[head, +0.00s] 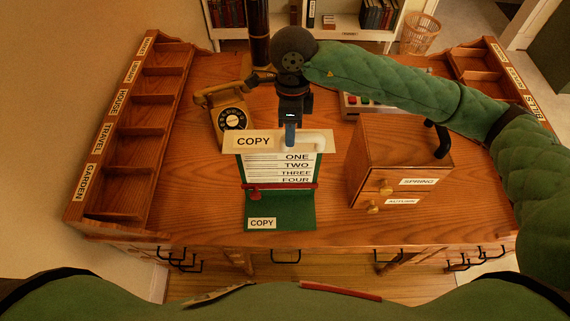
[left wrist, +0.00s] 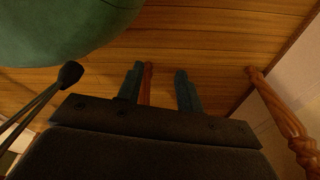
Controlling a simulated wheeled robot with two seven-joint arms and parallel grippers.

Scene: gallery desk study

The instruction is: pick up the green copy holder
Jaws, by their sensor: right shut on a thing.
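The green copy holder (head: 280,208) is near the front middle of the desk in the head view. It has COPY labels, a sheet listing ONE to FOUR, a red bar across it and a pale handle at its top right. My right gripper (head: 290,143) reaches down from above and is shut on the copy holder at its top edge. I cannot tell whether its base touches the desk. My left gripper (left wrist: 160,88) shows only in the left wrist view, its fingers apart over the wooden floor. A reddish-brown strip shows between them, seemingly beyond.
A wooden drawer box (head: 385,160) labelled SPRING and AUTUMN stands right of the holder. A rotary telephone (head: 230,112) is behind left. A labelled compartment rack (head: 130,135) lines the left edge. A turned wooden leg (left wrist: 290,125) is near my left gripper.

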